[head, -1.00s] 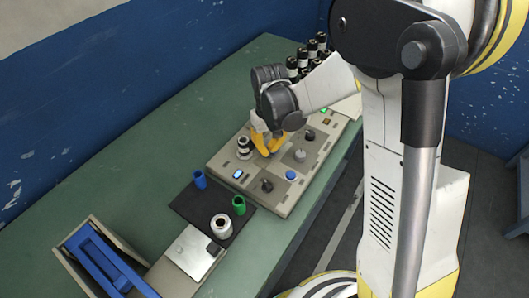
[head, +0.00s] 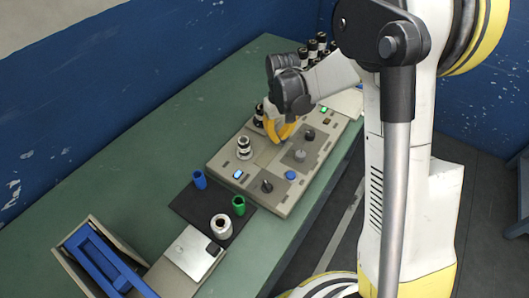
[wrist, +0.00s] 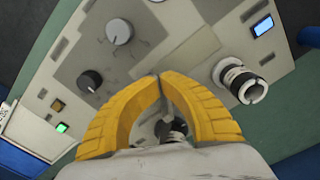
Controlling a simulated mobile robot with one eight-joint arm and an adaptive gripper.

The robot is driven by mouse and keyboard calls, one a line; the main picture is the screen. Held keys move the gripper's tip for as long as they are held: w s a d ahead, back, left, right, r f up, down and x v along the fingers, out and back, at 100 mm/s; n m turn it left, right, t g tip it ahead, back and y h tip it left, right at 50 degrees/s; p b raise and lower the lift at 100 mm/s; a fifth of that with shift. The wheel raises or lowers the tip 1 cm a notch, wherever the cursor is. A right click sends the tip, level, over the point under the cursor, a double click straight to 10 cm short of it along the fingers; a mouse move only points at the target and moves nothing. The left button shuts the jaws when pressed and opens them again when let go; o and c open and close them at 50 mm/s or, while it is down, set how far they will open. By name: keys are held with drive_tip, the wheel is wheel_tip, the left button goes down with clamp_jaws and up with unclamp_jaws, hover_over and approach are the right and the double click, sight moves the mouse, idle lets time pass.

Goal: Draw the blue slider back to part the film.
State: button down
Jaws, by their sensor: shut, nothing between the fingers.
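My gripper (head: 281,130) has yellow fingers and is shut and empty, above the far half of the grey panel (head: 225,166). In the wrist view its fingertips (wrist: 161,77) meet over the panel. Several blue things show in the head view: a round blue knob (head: 290,175) on the panel's near side, a small blue cylinder (head: 199,179) on a dark mat, and a blue bar-shaped part (head: 92,252) in an open box at lower left. I cannot tell for sure which is the slider. My gripper is apart from all of these. I cannot make out the film.
A black-and-white roll (head: 244,148) stands on the panel; another (head: 259,115) is beside my gripper. Dark knobs (head: 267,186) and a lit blue display (head: 238,174) are on the panel. A green cylinder (head: 238,205) and a white roll (head: 221,226) stand on the mat. The green table (head: 130,175) is clear at left.

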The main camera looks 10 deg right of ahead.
drive_tip(key=shift+w+d, duration=0.25)
drive_tip(key=shift+s+a, duration=0.5)
wheel_tip(320, 180, up, 8)
drive_tip(key=p, duration=0.5)
idle(0.4)
